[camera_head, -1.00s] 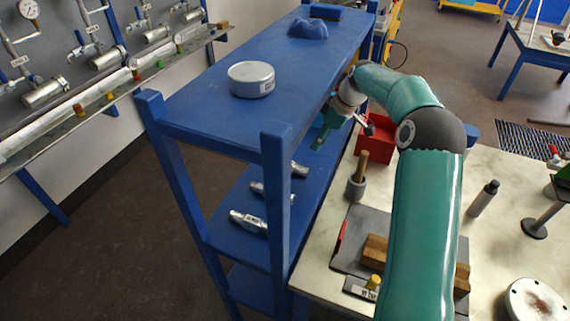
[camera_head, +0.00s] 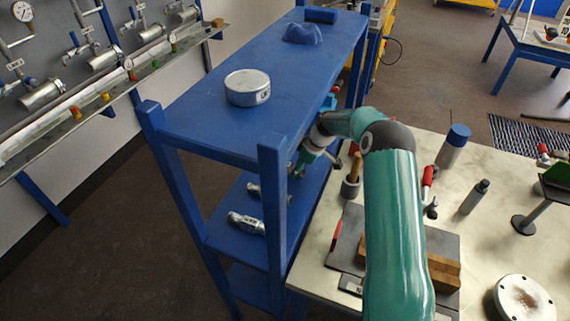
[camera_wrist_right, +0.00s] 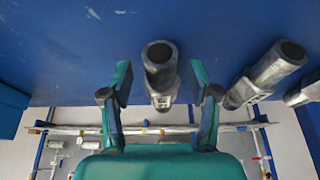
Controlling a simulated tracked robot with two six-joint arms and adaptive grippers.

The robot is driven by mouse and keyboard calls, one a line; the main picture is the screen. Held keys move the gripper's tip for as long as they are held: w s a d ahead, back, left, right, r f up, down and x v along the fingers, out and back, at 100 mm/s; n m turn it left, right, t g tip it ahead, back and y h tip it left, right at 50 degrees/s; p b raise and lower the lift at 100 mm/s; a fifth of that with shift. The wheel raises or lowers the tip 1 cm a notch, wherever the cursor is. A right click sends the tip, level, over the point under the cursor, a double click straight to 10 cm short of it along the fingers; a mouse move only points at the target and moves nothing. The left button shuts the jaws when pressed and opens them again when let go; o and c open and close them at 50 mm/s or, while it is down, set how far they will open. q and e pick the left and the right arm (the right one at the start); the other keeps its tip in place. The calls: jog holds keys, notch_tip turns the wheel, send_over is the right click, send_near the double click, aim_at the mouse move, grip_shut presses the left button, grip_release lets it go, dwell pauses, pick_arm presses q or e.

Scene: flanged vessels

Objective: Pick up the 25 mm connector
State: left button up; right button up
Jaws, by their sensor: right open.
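Several short silver pipe connectors lie on the middle shelf of the blue rack; I cannot read their labels to tell which is the 25 mm one. In the head view one connector (camera_head: 246,223) is nearest and another (camera_head: 256,191) is partly behind the rack post. My right gripper (camera_head: 303,166) is at the shelf's right side. In the right wrist view the open, empty gripper (camera_wrist_right: 160,88) has a connector (camera_wrist_right: 160,68) between and just beyond its fingers. Two more connectors lie to the right, one close (camera_wrist_right: 265,75) and one at the edge (camera_wrist_right: 304,92). My left gripper is not in view.
The blue rack's top shelf (camera_head: 205,125) is above the gripper and carries a round silver cap (camera_head: 248,88). A front post (camera_head: 273,200) stands close to the connectors. The worktable (camera_head: 480,160) at right holds tools, a bottle and wooden blocks.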

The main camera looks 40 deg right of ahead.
jog(key=shift+w+f, duration=0.2)
jog(key=shift+f, duration=0.15)
jog(key=shift+c, duration=0.2)
grip_shut()
jog(key=shift+r, duration=0.15)
